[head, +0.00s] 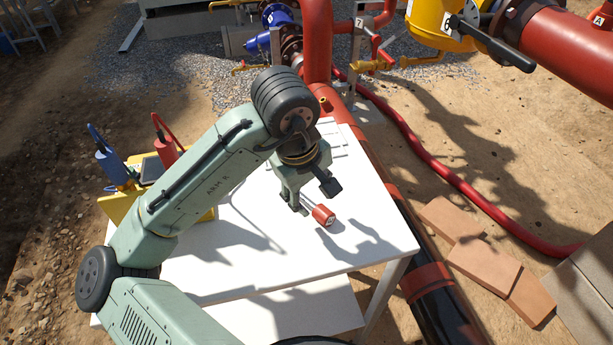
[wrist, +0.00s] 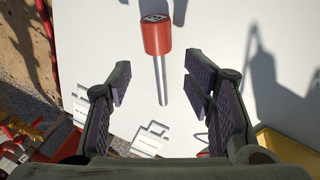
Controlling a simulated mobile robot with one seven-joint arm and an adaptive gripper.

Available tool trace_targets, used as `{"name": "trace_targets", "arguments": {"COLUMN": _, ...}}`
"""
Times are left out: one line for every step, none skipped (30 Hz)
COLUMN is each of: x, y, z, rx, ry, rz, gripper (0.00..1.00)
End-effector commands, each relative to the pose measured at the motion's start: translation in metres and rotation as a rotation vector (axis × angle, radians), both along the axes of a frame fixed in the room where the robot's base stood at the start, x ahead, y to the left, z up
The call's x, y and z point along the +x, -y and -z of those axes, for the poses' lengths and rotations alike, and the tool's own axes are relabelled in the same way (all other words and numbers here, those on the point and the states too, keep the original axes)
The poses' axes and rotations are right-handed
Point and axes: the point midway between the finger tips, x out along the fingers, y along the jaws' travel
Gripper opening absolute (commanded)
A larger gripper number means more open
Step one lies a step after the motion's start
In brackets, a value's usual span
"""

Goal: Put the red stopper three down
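The red stopper (head: 323,215) has a red cylindrical head with a pale marked label on its end and a metal pin. It appears to lie on its side on the white table (head: 375,240). In the wrist view the stopper (wrist: 157,38) has its head away from my gripper and its pin pointing back between the fingers. My gripper (head: 317,196) is just above and beside it. In the wrist view my gripper (wrist: 158,76) is open, with nothing between the pads touching them. The label's mark is too small to read surely.
White slotted plates (wrist: 152,138) lie on the table. Red pipes (head: 317,45) and valves rise behind. Bricks (head: 485,262) lie on the ground at right. The table's front right is clear.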

Motion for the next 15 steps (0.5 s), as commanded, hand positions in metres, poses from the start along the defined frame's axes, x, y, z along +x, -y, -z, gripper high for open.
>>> {"name": "trace_targets", "arguments": {"x": -0.002, "y": -0.001, "z": -0.012, "rx": 0.002, "ry": 0.004, "rz": 0.001, "gripper": 0.47}}
{"name": "trace_targets", "arguments": {"x": -0.003, "y": -0.002, "z": -0.018, "rx": 0.001, "ry": 0.004, "rz": 0.000, "gripper": 0.47}}
{"name": "trace_targets", "arguments": {"x": -0.005, "y": -0.005, "z": -0.026, "rx": 0.005, "ry": 0.004, "rz": -0.003, "gripper": 0.47}}
{"name": "trace_targets", "arguments": {"x": -0.006, "y": -0.005, "z": -0.031, "rx": 0.004, "ry": 0.004, "rz": -0.003, "gripper": 0.47}}
{"name": "trace_targets", "arguments": {"x": -0.008, "y": -0.006, "z": -0.036, "rx": 0.005, "ry": 0.003, "rz": -0.002, "gripper": 0.47}}
{"name": "trace_targets", "arguments": {"x": -0.009, "y": -0.007, "z": -0.042, "rx": 0.004, "ry": 0.003, "rz": -0.001, "gripper": 0.47}}
{"name": "trace_targets", "arguments": {"x": -0.010, "y": -0.007, "z": -0.046, "rx": 0.004, "ry": 0.003, "rz": -0.002, "gripper": 0.47}}
{"name": "trace_targets", "arguments": {"x": -0.011, "y": -0.008, "z": -0.049, "rx": 0.004, "ry": 0.002, "rz": -0.002, "gripper": 0.47}}
{"name": "trace_targets", "arguments": {"x": -0.012, "y": -0.008, "z": -0.053, "rx": 0.003, "ry": 0.002, "rz": -0.003, "gripper": 0.47}}
{"name": "trace_targets", "arguments": {"x": -0.013, "y": -0.008, "z": -0.056, "rx": 0.002, "ry": 0.001, "rz": -0.002, "gripper": 0.47}}
{"name": "trace_targets", "arguments": {"x": -0.013, "y": -0.008, "z": -0.057, "rx": 0.002, "ry": 0.001, "rz": -0.002, "gripper": 0.47}}
{"name": "trace_targets", "arguments": {"x": -0.013, "y": -0.009, "z": -0.059, "rx": 0.002, "ry": 0.001, "rz": -0.003, "gripper": 0.47}}
{"name": "trace_targets", "arguments": {"x": -0.014, "y": -0.009, "z": -0.060, "rx": 0.002, "ry": 0.001, "rz": -0.003, "gripper": 0.47}}
{"name": "trace_targets", "arguments": {"x": -0.014, "y": -0.009, "z": -0.061, "rx": 0.001, "ry": 0.000, "rz": -0.002, "gripper": 0.47}}
{"name": "trace_targets", "arguments": {"x": -0.014, "y": -0.009, "z": -0.061, "rx": 0.001, "ry": -0.001, "rz": -0.001, "gripper": 0.47}}
